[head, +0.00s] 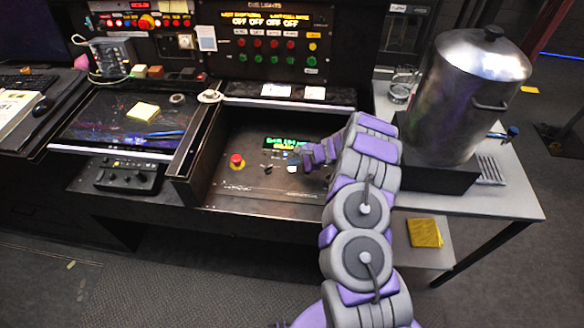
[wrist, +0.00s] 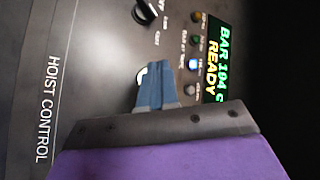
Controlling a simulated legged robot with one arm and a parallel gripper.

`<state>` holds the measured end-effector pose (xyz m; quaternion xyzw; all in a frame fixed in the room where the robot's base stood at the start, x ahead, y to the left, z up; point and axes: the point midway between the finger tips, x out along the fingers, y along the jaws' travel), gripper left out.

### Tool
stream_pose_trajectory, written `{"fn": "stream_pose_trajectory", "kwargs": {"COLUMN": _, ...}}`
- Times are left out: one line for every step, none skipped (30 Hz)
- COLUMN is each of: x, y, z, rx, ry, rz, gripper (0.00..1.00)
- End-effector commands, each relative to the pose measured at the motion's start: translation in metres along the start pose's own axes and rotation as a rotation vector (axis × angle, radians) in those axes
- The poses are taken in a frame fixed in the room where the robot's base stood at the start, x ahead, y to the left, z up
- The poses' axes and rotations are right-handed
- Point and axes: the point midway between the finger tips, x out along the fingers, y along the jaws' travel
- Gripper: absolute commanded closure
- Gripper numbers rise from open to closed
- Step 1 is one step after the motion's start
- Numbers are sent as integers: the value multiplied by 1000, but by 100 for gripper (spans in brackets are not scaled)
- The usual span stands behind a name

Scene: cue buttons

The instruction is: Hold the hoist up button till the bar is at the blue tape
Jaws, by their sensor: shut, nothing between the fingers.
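The hoist control panel (head: 252,185) lies in the console recess; its "HOIST CONTROL" lettering (wrist: 48,108) shows in the wrist view. My gripper (head: 300,161) is over the panel, and its blue-grey fingertips (wrist: 157,68) are shut with nothing held. A white button (wrist: 141,76) shows partly behind the fingertips; it also appears in the head view (head: 292,169). I cannot tell whether the fingers touch or press it. The green and yellow display (wrist: 216,62) reads about "BAR 194" and "READY", its end cut off. I do not see the bar.
A red mushroom button (head: 237,161) stands left on the panel. A black knob (wrist: 146,11) and several small lamps (wrist: 194,65), one lit blue, are near the fingers. A steel pot (head: 470,85) stands right of my arm. A thin blue line (head: 562,56) shows far right.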

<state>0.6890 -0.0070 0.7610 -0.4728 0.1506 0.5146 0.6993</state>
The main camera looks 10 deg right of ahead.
Motion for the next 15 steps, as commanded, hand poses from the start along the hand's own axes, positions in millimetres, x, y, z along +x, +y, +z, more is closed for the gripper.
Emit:
{"fn": "stream_pose_trajectory", "kwargs": {"x": -2, "y": -1, "z": 1, "rx": 0, "ry": 0, "rz": 0, "gripper": 100}}
{"fn": "stream_pose_trajectory", "kwargs": {"x": -2, "y": -1, "z": 1, "rx": 0, "ry": 0, "rz": 0, "gripper": 100}}
{"fn": "stream_pose_trajectory", "kwargs": {"x": -2, "y": -1, "z": 1, "rx": 1, "ry": 0, "rz": 0, "gripper": 100}}
{"fn": "stream_pose_trajectory", "kwargs": {"x": -2, "y": -1, "z": 1, "rx": 1, "ry": 0, "rz": 0, "gripper": 100}}
{"fn": "stream_pose_trajectory", "kwargs": {"x": -2, "y": -1, "z": 1, "rx": 1, "ry": 0, "rz": 0, "gripper": 100}}
{"fn": "stream_pose_trajectory", "kwargs": {"x": -1, "y": -1, "z": 1, "rx": 1, "ry": 0, "rz": 0, "gripper": 100}}
{"fn": "stream_pose_trajectory", "kwargs": {"x": -1, "y": -1, "z": 1, "rx": 0, "ry": 0, "rz": 0, "gripper": 100}}
{"fn": "stream_pose_trajectory", "kwargs": {"x": -1, "y": -1, "z": 1, "rx": 0, "ry": 0, "rz": 0, "gripper": 100}}
{"fn": "stream_pose_trajectory", "kwargs": {"x": -1, "y": -1, "z": 1, "rx": 0, "ry": 0, "rz": 0, "gripper": 100}}
{"fn": "stream_pose_trajectory", "kwargs": {"x": -2, "y": -1, "z": 1, "rx": 0, "ry": 0, "rz": 0, "gripper": 100}}
{"fn": "stream_pose_trajectory", "kwargs": {"x": -2, "y": -1, "z": 1, "rx": 0, "ry": 0, "rz": 0, "gripper": 100}}
{"fn": "stream_pose_trajectory", "kwargs": {"x": -3, "y": -2, "z": 2, "rx": 0, "ry": 0, "rz": 0, "gripper": 100}}
{"fn": "stream_pose_trajectory", "kwargs": {"x": -4, "y": -3, "z": 3, "rx": 0, "ry": 0, "rz": -1, "gripper": 100}}
{"fn": "stream_pose_trajectory", "kwargs": {"x": -5, "y": -4, "z": 3, "rx": 0, "ry": 0, "rz": -1, "gripper": 100}}
{"fn": "stream_pose_trajectory", "kwargs": {"x": -7, "y": -5, "z": 5, "rx": 0, "ry": 0, "rz": -1, "gripper": 100}}
